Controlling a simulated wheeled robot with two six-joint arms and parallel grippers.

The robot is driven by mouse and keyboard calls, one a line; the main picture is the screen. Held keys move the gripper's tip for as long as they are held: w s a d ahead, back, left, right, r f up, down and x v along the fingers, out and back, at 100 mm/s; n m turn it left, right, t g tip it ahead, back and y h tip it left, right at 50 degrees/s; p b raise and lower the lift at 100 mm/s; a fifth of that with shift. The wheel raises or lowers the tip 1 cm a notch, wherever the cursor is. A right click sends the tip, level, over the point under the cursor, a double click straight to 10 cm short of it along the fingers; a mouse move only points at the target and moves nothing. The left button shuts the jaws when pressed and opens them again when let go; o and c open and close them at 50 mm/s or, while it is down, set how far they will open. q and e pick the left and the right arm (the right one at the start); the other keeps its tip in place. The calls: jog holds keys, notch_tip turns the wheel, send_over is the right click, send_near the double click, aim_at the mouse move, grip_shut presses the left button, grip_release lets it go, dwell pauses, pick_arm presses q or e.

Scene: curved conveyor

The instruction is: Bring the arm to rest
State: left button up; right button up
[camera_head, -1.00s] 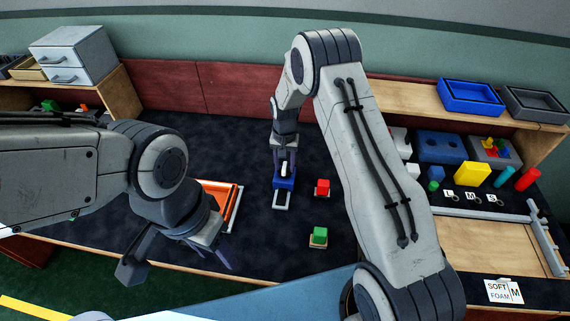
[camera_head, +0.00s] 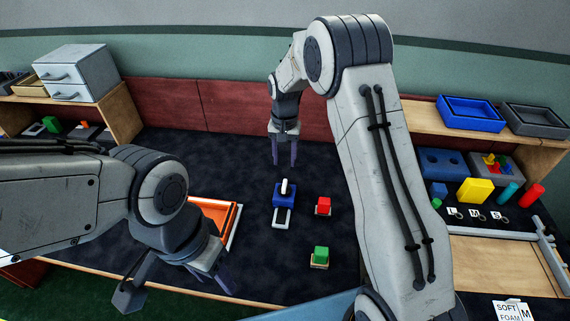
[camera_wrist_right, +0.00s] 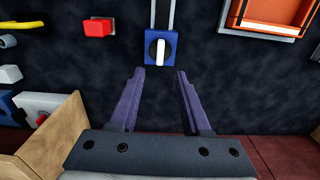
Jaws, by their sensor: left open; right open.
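My right gripper (camera_head: 284,160) is open and empty above the dark mat, behind the blue block with a white handle (camera_head: 285,197). The right wrist view shows its two fingers (camera_wrist_right: 160,75) apart, with the blue block and its white handle (camera_wrist_right: 160,48) just beyond the fingertips, not between them. My right arm reaches in from the lower right of the head view. My left gripper (camera_head: 222,282) hangs low at the left, near the mat's front edge and the orange tray. Its fingers are partly hidden behind its wrist.
A red block (camera_head: 323,205) and a green block (camera_head: 320,256) stand right of the blue block. An orange tray (camera_head: 234,226) lies partly behind my left arm. Shelves flank the mat, with blue bin (camera_head: 471,112) and drawers (camera_head: 75,72). Several coloured pieces lie at right.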

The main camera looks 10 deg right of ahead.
dwell(0.3)
jog(key=s+a+r+n, duration=0.3)
jog(key=s+a+r, duration=0.25)
jog(key=s, duration=0.25)
jog(key=s+a+r+n, duration=0.3)
jog(key=s+a+r, duration=0.25)
jog(key=s, duration=0.25)
jog(key=s+n+y, duration=0.1)
jog(key=s+n, duration=0.5)
jog(key=s, duration=1.3)
